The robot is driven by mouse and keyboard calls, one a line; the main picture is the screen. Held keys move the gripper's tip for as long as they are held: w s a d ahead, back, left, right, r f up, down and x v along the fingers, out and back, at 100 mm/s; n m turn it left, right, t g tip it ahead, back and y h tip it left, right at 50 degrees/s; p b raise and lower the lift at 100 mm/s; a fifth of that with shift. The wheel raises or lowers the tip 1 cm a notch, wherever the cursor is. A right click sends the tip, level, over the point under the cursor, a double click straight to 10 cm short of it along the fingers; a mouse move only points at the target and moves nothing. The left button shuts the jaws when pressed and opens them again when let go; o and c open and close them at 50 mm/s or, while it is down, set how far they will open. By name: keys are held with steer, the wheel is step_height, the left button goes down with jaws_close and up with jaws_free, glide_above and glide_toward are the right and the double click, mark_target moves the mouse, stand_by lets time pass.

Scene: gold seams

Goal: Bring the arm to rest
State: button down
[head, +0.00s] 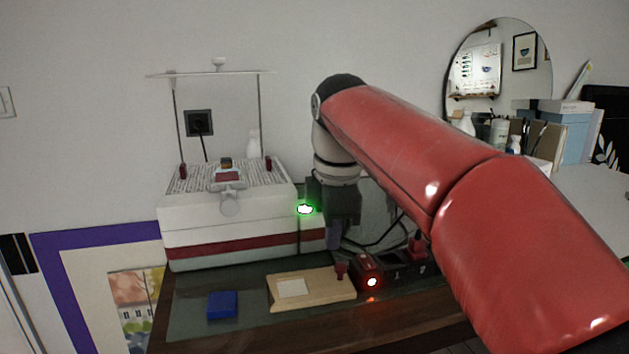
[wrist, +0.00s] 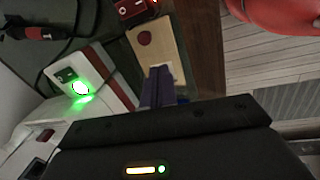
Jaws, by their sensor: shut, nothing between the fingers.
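My red arm reaches in from the right in the head view, with its wrist bent down over the dark table. My gripper (head: 334,236) hangs above the table, just right of the white and red box-shaped machine. In the wrist view the purple-grey fingers of my gripper (wrist: 158,88) are together, with nothing between them. They point toward the table near the wooden board (wrist: 160,45). The fingertips look apart from everything, though the exact height is hard to tell.
The machine (head: 185,215) has a lit green light (head: 305,209). A wooden board (head: 335,290), a blue block (head: 222,305) and a red switch box (head: 367,272) with a glowing light sit on the dark table. Cables lie behind my gripper. A round mirror (head: 480,70) stands at the back right.

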steer(key=s+d+f+m+t, duration=0.1)
steer(key=s+d+f+m, duration=0.5)
steer(key=s+f+m, duration=0.2)
steer(key=s+d+f+m+t, duration=0.2)
steer(key=s+d+f+m, duration=0.4)
steer(key=s+f+m, duration=0.3)
steer(key=s+m, duration=0.1)
steer(key=m, duration=0.1)
steer(key=shift+s+d+m+t, duration=0.25)
steer(key=shift+s+m+t, duration=0.05)
steer(key=shift+s, duration=0.1)
